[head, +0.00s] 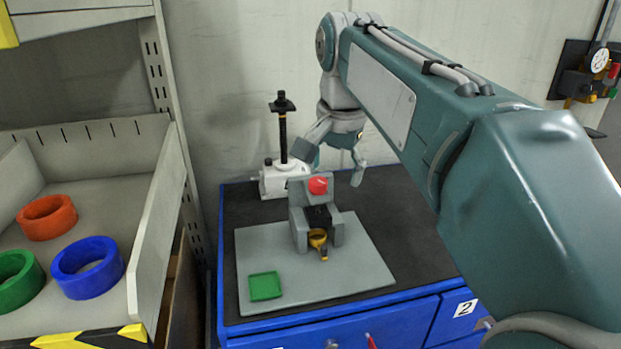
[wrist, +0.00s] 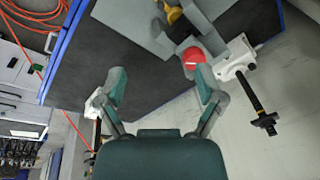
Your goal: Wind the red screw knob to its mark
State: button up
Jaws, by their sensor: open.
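The red screw knob (head: 318,185) sits at the top of a grey fixture (head: 299,228) on a light grey plate (head: 345,275). My gripper (head: 338,170) is open and empty, above and behind the fixture in the head view. In the wrist view my gripper (wrist: 160,76) has its fingers spread wide. The red knob (wrist: 192,57) is just beyond the right fingertip there, outside the middle of the gap, and that finger overlaps its edge. I cannot tell whether they touch. No mark for the knob can be made out.
A yellow ring-like part (head: 318,240) is at the fixture's front, and a green square (head: 265,286) lies on the plate. A white device with a black post (head: 283,135) stands behind, close to my gripper. A bin (head: 150,225) with coloured rings is at left.

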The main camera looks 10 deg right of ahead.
aim_at(317, 181)
jog(key=w+r+m+g, duration=0.2)
jog(key=w+m, duration=0.4)
jog(key=w, duration=0.4)
jog(key=shift+w+a+f, duration=0.1)
jog(key=shift+f, duration=5.1)
jog(key=c, duration=1.2)
